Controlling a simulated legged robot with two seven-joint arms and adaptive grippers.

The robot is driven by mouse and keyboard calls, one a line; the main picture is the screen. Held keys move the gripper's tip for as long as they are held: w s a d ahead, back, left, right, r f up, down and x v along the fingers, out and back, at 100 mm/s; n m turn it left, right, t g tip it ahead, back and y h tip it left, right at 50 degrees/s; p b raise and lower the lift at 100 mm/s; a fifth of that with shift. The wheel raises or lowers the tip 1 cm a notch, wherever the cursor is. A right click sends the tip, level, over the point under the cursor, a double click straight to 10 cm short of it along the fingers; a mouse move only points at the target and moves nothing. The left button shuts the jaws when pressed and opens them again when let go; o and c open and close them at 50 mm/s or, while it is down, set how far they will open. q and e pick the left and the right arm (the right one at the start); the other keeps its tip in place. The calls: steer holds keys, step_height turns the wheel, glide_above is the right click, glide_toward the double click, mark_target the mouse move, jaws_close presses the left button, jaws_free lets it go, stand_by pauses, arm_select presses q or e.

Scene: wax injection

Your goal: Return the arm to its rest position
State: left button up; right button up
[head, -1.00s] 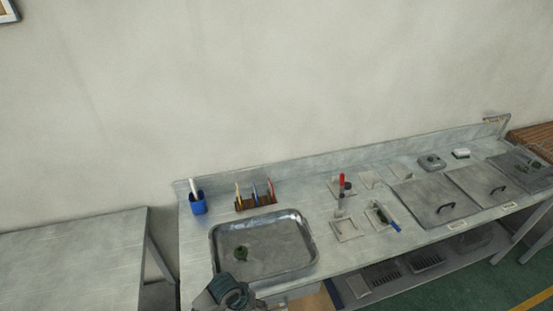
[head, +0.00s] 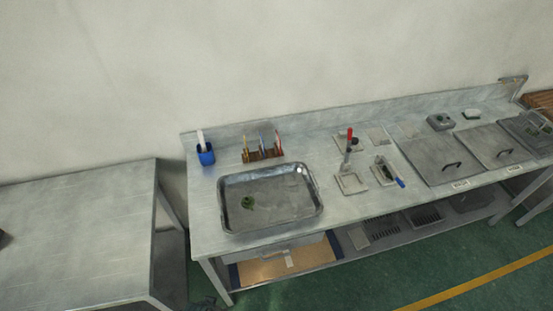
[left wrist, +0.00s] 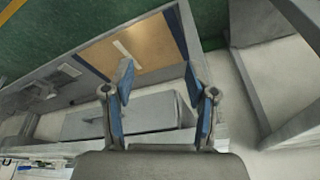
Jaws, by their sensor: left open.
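My left gripper (left wrist: 159,82) shows in the left wrist view with its two blue-padded fingers spread apart and nothing between them. Behind it are a wooden board (left wrist: 150,48) and the metal bench frame, seen turned over. In the head view the gripper cannot be made out clearly; a small dark shape shows at the bottom edge. My right gripper is not in view.
The long metal bench (head: 207,232) holds a blue cup (head: 206,157), a tool rack (head: 264,155), a red-topped upright tool (head: 349,141) and lidded panels (head: 438,160). A side table (head: 80,225) stands left, with a gap between. Green floor (head: 400,275) is open in front.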

arm_select(q)
steer(key=s+f+g, duration=0.1)
steer(key=s+f, duration=0.1)
steer(key=f, duration=1)
steer(key=s+f, duration=0.2)
steer(key=f, duration=1)
steer(key=s+a+f+g, duration=0.1)
steer(key=s+a+f, duration=0.2)
steer(key=s+f, duration=1)
steer(key=s, duration=0.3)
steer(key=shift+s+a, duration=0.15)
steer(key=shift+s, duration=0.1)
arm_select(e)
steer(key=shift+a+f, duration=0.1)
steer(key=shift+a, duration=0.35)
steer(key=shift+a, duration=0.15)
